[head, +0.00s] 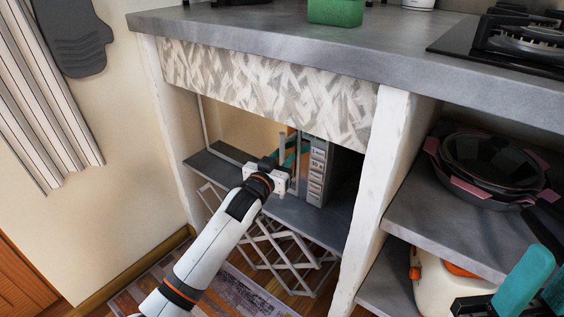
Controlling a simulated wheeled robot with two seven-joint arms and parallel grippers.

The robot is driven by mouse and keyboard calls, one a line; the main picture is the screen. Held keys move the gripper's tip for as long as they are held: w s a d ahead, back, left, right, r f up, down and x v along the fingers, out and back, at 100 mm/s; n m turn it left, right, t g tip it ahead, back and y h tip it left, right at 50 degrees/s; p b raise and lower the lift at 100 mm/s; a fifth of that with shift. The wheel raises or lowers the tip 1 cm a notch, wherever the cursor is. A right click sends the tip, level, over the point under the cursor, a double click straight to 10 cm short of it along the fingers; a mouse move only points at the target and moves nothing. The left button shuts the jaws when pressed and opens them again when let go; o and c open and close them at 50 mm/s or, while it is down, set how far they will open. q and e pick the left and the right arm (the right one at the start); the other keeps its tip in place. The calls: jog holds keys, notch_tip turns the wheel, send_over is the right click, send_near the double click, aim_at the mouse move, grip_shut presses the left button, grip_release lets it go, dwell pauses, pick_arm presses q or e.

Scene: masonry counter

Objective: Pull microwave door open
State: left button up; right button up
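The microwave (318,172) sits in the open bay under the counter, with a column of buttons on its pale, narrow panel and a dark body to the right. Upright grey bars, perhaps its handle, stand just left of the panel. My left gripper (293,160) reaches into the bay at these bars, its teal fingers partly hidden behind them and its own white body. I cannot tell whether it grips a bar, or whether the door is ajar. My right gripper (548,268) is at the lower right edge, its two teal fingers apart, with no object visible between them.
The grey shelf (221,170) under the microwave has a folding white rack (272,248) below it. A white post (374,190) divides the bay from shelves holding dark pans (490,162). The grey counter (270,32) overhangs, bearing a green container (335,12) and hob (510,38).

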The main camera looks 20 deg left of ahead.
pick_arm(q)
grip_shut()
dwell(0.3)
